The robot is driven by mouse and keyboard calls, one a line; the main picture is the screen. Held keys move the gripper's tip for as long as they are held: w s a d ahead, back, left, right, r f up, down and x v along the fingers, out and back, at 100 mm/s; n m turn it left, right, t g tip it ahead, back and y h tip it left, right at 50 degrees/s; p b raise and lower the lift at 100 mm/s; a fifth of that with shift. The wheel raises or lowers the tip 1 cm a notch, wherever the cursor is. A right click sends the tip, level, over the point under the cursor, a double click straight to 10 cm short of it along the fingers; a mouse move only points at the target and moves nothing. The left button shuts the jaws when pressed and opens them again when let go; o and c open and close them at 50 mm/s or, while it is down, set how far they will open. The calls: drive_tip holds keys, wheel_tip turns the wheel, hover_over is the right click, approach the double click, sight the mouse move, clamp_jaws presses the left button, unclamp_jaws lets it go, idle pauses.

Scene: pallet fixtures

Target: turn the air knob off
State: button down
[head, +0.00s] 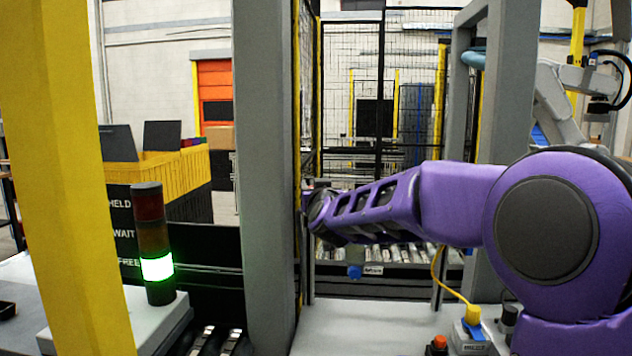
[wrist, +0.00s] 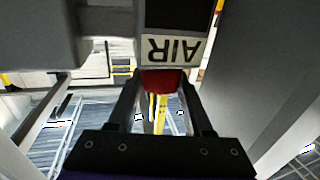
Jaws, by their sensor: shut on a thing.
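In the wrist view, a red air knob (wrist: 162,80) sits directly beside a white label (wrist: 174,50) reading "AIR", which appears upside down. My gripper (wrist: 160,90) has one dark finger on each side of the knob and is shut on it. The knob's far side and exact turn angle are hidden. In the head view, my purple arm reaches left to a grey post, and my gripper and the knob cannot be made out there.
A thick grey post (head: 265,180) stands left of my wrist, and a yellow post (head: 65,170) is nearer. A signal tower (head: 153,240) shows a lit green bottom section by a "HELD, WAIT, FREE" panel. A roller conveyor (head: 400,253) runs below my arm, with a mesh fence behind.

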drive_tip(key=shift+a+r+m+h+p, duration=0.1)
drive_tip(key=shift+m+h+p, duration=0.9)
drive_tip(key=shift+h+p, duration=0.55)
drive_tip(key=shift+f+m+h+p, duration=0.25)
drive_tip(key=shift+m+h+p, duration=0.25)
drive_tip(key=shift+h, duration=0.35)
drive_tip(key=shift+c, duration=1.5)
unclamp_jaws()
drive_tip(key=shift+r, duration=0.1)
drive_tip(key=s+b, duration=0.1)
drive_tip(key=s, duration=1.6)
drive_tip(key=shift+s+a, duration=0.25)
drive_tip(key=shift+a, duration=0.05)
